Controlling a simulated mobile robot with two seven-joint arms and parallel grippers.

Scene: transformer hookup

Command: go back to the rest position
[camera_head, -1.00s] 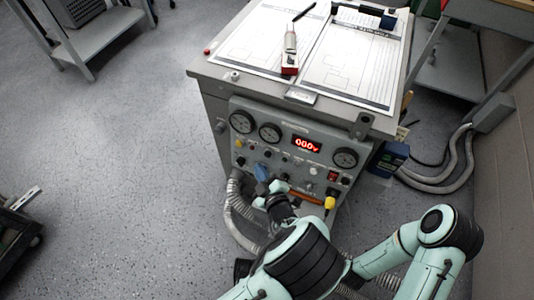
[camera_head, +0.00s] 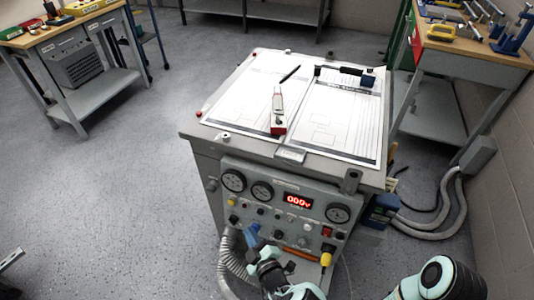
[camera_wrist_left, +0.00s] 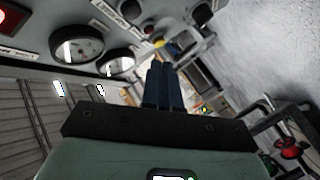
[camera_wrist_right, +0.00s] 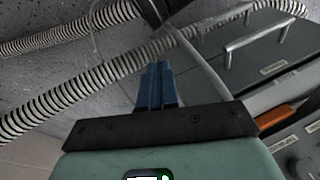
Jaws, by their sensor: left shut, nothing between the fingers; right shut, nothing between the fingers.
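My left gripper (camera_head: 252,232) is in front of the lower left of the grey transformer cabinet's (camera_head: 208,165) control panel, its blue fingers together and empty. The same fingers show shut in the left wrist view (camera_wrist_left: 163,85), with panel dials (camera_wrist_left: 77,46) to their left. My right gripper (camera_wrist_right: 156,86) shows in the right wrist view, fingers together and empty, with ribbed hoses (camera_wrist_right: 75,85) beyond it and a grey panel at right. In the head view its fingers cannot be made out; part of an arm is at the bottom right.
The panel has a red display (camera_head: 298,201), an orange handle (camera_head: 303,254) and a yellow knob (camera_head: 326,258). A ribbed hose (camera_head: 230,268) hangs at its left. Workbenches stand at back left (camera_head: 75,30) and right (camera_head: 470,50). Open floor (camera_head: 110,190) lies left of the cabinet.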

